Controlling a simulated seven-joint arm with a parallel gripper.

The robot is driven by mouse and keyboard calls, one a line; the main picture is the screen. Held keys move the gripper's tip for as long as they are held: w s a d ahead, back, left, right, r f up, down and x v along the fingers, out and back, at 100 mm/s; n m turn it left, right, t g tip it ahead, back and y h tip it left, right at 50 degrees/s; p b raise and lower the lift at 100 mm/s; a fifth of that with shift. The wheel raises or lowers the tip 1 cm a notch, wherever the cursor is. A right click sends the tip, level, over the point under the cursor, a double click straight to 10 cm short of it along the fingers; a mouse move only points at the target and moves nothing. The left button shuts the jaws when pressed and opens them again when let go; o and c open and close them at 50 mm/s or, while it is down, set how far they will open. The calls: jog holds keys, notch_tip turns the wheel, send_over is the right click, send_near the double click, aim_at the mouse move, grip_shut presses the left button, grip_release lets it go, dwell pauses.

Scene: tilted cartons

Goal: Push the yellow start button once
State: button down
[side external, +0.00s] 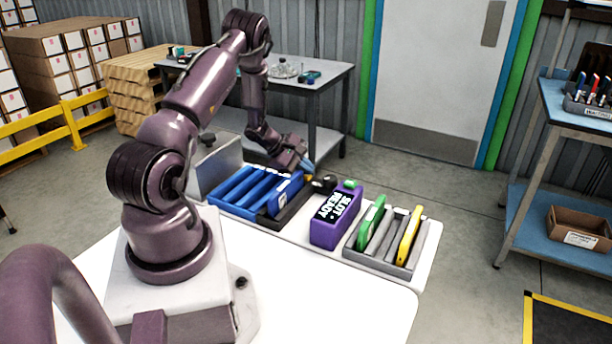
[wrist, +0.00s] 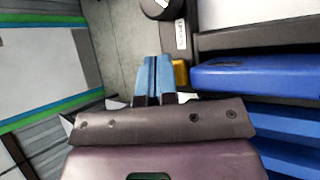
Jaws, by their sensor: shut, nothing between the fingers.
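The yellow button (side external: 308,177) is small and sits at the far end of the dark rack of blue cartons. In the wrist view the yellow button (wrist: 181,72) shows just right of my fingertips, partly hidden by them. My gripper (side external: 308,164) is shut and empty, its blue fingers pointing down close by the button. The shut fingers (wrist: 152,72) also show in the wrist view. I cannot tell whether they touch the button.
Blue cartons (side external: 245,187) lean in the rack. A black knob-like part (side external: 325,183) stands beside the button. A purple SLOT READY box (side external: 333,228) stands right of it, then a grey rack (side external: 378,256) with green, grey and yellow cartons.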

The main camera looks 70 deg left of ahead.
aim_at(306, 177)
jog(key=shift+d+f, duration=0.1)
jog(key=shift+f, duration=0.5)
jog(key=shift+r, duration=0.1)
dwell(0.4)
jog(key=shift+r, duration=1.1)
jog(key=shift+r, duration=0.1)
jog(key=shift+r, duration=2.45)
